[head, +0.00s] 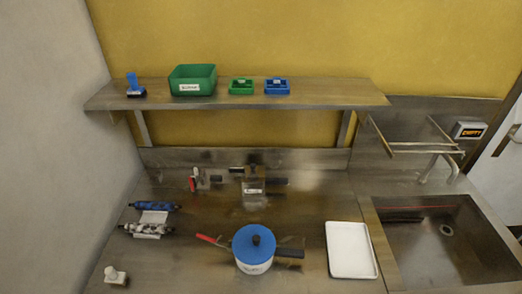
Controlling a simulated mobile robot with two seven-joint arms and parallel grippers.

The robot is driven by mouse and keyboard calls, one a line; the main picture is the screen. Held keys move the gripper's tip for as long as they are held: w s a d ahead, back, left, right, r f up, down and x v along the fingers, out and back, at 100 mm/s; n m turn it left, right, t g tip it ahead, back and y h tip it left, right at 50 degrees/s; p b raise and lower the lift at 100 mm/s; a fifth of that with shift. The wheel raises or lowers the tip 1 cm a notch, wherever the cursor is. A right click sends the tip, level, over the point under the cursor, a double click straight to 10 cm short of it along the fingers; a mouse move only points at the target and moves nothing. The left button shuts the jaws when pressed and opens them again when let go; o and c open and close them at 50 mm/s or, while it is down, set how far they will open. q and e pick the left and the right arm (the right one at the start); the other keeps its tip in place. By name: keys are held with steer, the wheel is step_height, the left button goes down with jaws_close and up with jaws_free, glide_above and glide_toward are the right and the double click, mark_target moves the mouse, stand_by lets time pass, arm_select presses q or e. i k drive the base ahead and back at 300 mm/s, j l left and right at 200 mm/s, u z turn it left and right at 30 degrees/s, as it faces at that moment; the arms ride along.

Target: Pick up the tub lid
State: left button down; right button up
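The tub (254,266) is a white round container with a label on its front, standing on the steel worktop at the lower middle of the head view. The lid covers the inside of the tub. A red handle (208,239) lies just left of the tub and a black handle (290,253) just right of it; I cannot tell whether they belong to it. Neither of my grippers shows in this view.
A white tray (351,249) lies right of the tub, beside the sink (440,245). A labelled container (253,185) stands behind the tub. Two rollers (154,206) (147,229) lie at the left. A shelf (330,95) holds a green bin (193,78).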

mark_target(252, 244)
steer(key=i+u, duration=0.2)
steer(key=u, duration=0.15)
steer(key=i+u, duration=0.15)
steer(key=u, duration=0.2)
steer(key=i+l+u, duration=0.1)
steer(key=u, duration=0.25)
steer(key=i, duration=0.1)
